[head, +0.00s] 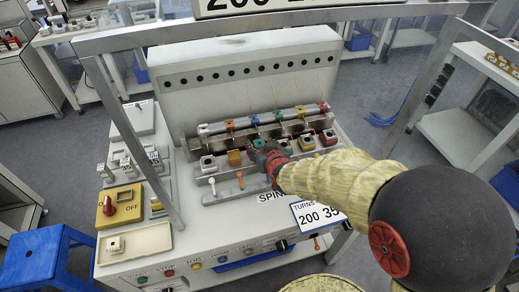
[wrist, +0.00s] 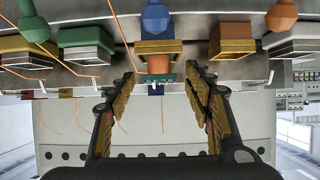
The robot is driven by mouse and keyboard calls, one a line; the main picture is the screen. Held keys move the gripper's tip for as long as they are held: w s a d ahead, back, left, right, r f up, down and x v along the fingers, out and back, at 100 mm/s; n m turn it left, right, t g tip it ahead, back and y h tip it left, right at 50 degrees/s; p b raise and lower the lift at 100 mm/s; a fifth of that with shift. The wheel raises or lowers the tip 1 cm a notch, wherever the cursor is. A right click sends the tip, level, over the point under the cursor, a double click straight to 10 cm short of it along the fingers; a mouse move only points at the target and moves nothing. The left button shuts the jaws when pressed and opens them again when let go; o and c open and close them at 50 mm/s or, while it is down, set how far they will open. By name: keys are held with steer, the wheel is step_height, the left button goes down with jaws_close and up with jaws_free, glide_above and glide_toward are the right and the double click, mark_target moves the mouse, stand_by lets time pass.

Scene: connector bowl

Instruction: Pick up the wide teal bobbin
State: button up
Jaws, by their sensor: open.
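The teal bobbin (wrist: 160,79) shows in the wrist view as a teal flange with a copper-coloured winding, in front of a yellow-and-blue block. It lies between the tips of my gripper (wrist: 159,80), with a gap on each side. The two fingers are open and hold nothing. In the head view my gripper (head: 264,153) is over the row of small blocks on the machine's front. A bit of teal (head: 259,143) shows just beyond it there; my gripper and arm hide much of this spot.
A green block (wrist: 87,45) and an orange block (wrist: 295,38) stand close on either side in the wrist view. Thin orange wires hang nearby. In the head view a tall grey panel (head: 250,75) rises behind the row, and a yellow switch box (head: 119,206) stands at left.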

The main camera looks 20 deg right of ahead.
steer(key=shift+w, duration=0.1)
steer(key=shift+c, duration=1.1)
steer(key=c, duration=1)
